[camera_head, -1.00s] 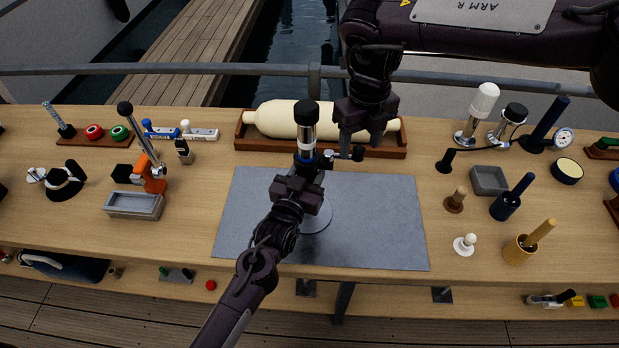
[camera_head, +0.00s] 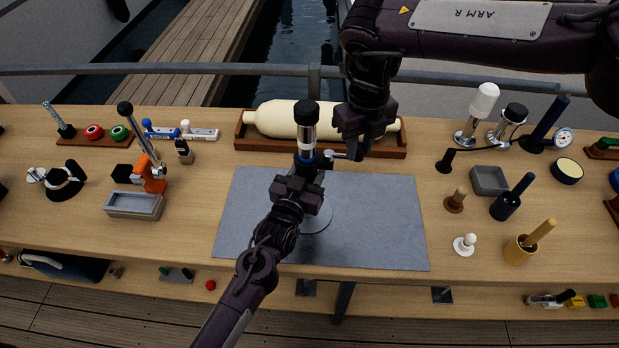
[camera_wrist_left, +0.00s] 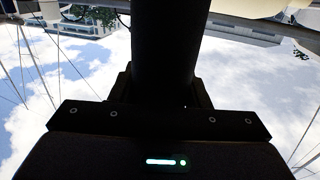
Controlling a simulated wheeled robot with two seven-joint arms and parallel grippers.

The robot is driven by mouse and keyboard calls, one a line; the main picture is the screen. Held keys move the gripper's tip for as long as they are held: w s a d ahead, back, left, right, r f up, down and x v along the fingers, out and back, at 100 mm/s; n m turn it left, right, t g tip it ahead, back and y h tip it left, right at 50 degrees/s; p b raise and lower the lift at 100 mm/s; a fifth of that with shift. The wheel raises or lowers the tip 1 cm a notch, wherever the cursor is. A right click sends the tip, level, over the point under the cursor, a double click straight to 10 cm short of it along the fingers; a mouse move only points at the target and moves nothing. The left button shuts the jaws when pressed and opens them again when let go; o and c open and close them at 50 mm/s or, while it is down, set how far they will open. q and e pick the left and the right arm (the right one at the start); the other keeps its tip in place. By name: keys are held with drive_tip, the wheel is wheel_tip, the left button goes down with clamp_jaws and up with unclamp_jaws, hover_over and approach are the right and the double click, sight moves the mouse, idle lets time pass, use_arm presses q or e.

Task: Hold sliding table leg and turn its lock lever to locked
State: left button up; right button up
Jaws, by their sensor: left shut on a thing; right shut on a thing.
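The sliding table leg (camera_head: 306,130) stands upright on a round base on the grey mat, with a black cap and a silver and dark tube. Its lock lever (camera_head: 335,155) sticks out to the right from the collar. My left gripper (camera_head: 303,172) is shut on the leg's tube below the collar. The dark tube (camera_wrist_left: 167,55) rises between its jaws in the left wrist view. My right gripper (camera_head: 356,148) points down at the outer end of the lever and is shut on it. The lever's knob is hidden by the jaws.
A cream roller (camera_head: 275,119) lies in a wooden tray behind the leg. The grey mat (camera_head: 390,220) is clear to the right. An orange clamp tool (camera_head: 152,180) stands left, and pots (camera_head: 505,207) and several handled tools stand right.

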drive_tip(key=shift+s+a+m, duration=0.2)
drive_tip(key=shift+s+m, duration=0.6)
drive_tip(key=shift+s, duration=0.1)
drive_tip(key=shift+s+a, duration=0.1)
drive_tip(key=shift+s+a+m, duration=0.4)
drive_tip(key=shift+s+m, duration=0.3)
drive_tip(key=shift+m, duration=0.2)
drive_tip(key=shift+s+a+m, duration=0.6)
drive_tip(key=shift+a+m, duration=0.1)
drive_tip(key=shift+m, duration=0.2)
